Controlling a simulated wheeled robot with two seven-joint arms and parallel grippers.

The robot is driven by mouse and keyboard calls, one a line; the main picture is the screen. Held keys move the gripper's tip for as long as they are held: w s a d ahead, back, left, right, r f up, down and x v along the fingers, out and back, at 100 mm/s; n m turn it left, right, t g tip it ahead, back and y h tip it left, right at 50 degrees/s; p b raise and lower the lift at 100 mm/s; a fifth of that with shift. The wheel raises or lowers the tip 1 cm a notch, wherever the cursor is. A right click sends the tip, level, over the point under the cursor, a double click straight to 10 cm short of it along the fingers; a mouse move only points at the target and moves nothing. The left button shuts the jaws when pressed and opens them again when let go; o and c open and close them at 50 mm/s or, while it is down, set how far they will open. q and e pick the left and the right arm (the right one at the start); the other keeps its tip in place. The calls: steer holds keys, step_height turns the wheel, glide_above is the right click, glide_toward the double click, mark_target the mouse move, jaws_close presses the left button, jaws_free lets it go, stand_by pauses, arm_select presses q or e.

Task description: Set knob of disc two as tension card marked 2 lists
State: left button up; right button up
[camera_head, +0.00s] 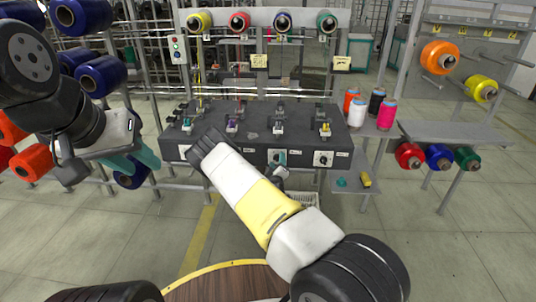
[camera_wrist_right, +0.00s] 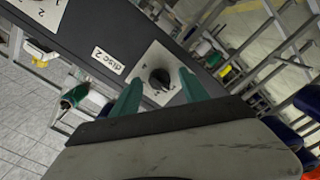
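The disc 2 knob (camera_wrist_right: 160,80) is a black dial on a white plate, with a "disc 2" label (camera_wrist_right: 108,62) beside it in the right wrist view. My right gripper (camera_wrist_right: 160,90) is open, its teal fingers on either side of the knob; I cannot tell whether they touch it. In the head view its fingertips (camera_head: 278,158) are at the front of the dark control box (camera_head: 255,150). Yellowish cards (camera_head: 260,61) and (camera_head: 342,63) hang behind the box; their writing is too small to read. My left gripper (camera_head: 145,157) is at the left, away from the box.
Another knob plate (camera_head: 323,158) is at the box's right end. Small winding spindles stand on top of the box. Several thread cones, including a pink one (camera_head: 387,114), stand to the right. Blue spools (camera_head: 100,74) are near my left arm. Open floor lies in front.

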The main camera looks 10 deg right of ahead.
steer(key=v, duration=0.7)
steer(key=shift+s, duration=0.4)
steer(key=shift+a, duration=0.15)
steer(key=s+a+r+m+g+y, duration=0.2)
steer(key=s+r+m+g, duration=0.1)
steer(key=r, duration=0.5)
steer(key=s+a+r+m+g+y, duration=0.2)
steer(key=s+r+m+g, duration=0.1)
steer(key=r, duration=0.5)
steer(key=s+a+r+m+g+y, duration=0.2)
steer(key=s+r+m+g, duration=0.1)
steer(key=r, duration=0.5)
steer(key=s+r, duration=0.4)
steer(key=s, duration=0.5)
steer(key=s+r+n+g, duration=0.1)
steer(key=s+r, duration=0.3)
steer(key=s, duration=0.5)
steer(key=s+r+n+g+y, duration=0.1)
steer(key=s+r, duration=0.3)
steer(key=s, duration=0.5)
steer(key=shift+s+r, duration=0.2)
steer(key=shift+s, duration=0.15)
